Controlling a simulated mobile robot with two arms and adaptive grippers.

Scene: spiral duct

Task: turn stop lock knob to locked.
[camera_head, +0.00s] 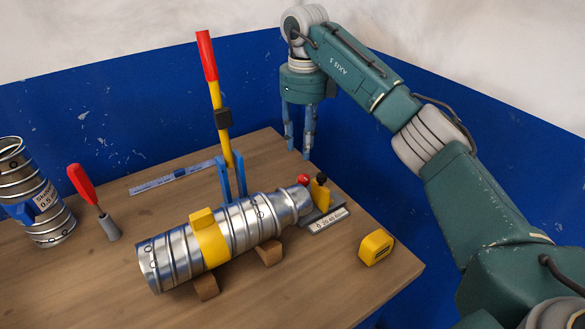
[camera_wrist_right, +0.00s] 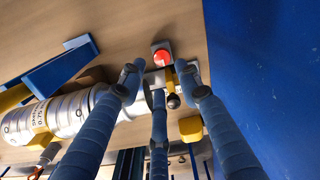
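A stop unit with a grey base (camera_head: 327,222) stands at the right end of a silver spiral duct (camera_head: 240,226). It carries a yellow bracket (camera_head: 321,198), a red knob (camera_head: 303,179) and a black knob (camera_head: 321,178). The wrist view also shows the red knob (camera_wrist_right: 162,57) and the black knob (camera_wrist_right: 173,101). I cannot tell which is the lock knob or its setting. My right gripper (camera_head: 298,148) hangs fingers down behind and above the unit. In the wrist view its blue fingers (camera_wrist_right: 165,84) are spread, with nothing between them. My left gripper is out of view.
A yellow box-like tool (camera_head: 376,247) lies right of the unit. A blue clamp with a yellow, red-tipped lever (camera_head: 220,120) rises behind the duct. A red-handled tool (camera_head: 82,184) and another duct piece (camera_head: 45,218) are at left. A blue wall (camera_head: 150,100) stands behind the table.

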